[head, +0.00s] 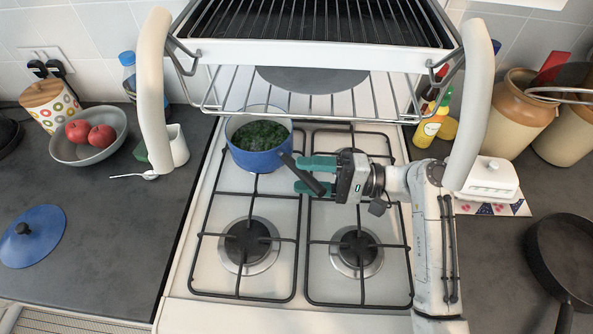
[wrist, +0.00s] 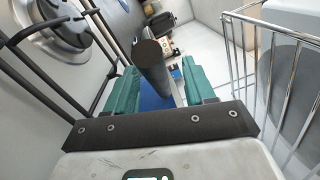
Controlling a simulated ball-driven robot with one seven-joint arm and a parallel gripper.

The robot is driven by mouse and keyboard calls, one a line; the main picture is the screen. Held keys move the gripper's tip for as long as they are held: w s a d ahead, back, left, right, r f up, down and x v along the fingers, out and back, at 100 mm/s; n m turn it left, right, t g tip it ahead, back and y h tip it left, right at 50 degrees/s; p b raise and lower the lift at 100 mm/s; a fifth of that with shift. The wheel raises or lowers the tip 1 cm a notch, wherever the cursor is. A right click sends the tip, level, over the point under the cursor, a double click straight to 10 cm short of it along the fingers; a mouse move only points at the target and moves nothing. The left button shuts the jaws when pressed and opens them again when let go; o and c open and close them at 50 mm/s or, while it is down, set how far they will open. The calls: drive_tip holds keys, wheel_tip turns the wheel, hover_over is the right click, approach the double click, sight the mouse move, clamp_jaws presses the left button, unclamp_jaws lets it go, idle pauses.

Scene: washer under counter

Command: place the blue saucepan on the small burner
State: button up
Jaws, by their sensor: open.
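The blue saucepan (head: 257,158), filled with chopped greens, stands on the back-left part of the hob grate (head: 298,230). Its dark handle (head: 303,173) points toward the front right. My gripper (head: 302,175) comes from the right with its green fingers open, one on either side of the handle. In the wrist view the dark handle (wrist: 152,65) shows between the two fingers (wrist: 155,85), with gaps beside it, and a patch of blue pan lies beyond. Front-left (head: 248,246) and front-right (head: 356,253) burners are bare. The burners behind are hidden, so I cannot compare all sizes.
A raised grill with a wire rack (head: 300,112) overhangs the back of the hob. A blue lid (head: 32,236) and a bowl of red fruit (head: 88,150) are on the left counter. A black frying pan (head: 570,262) and butter dish (head: 490,181) are on the right.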

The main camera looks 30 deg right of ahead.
drive_tip(key=p+v, duration=0.1)
drive_tip(key=v, duration=0.8)
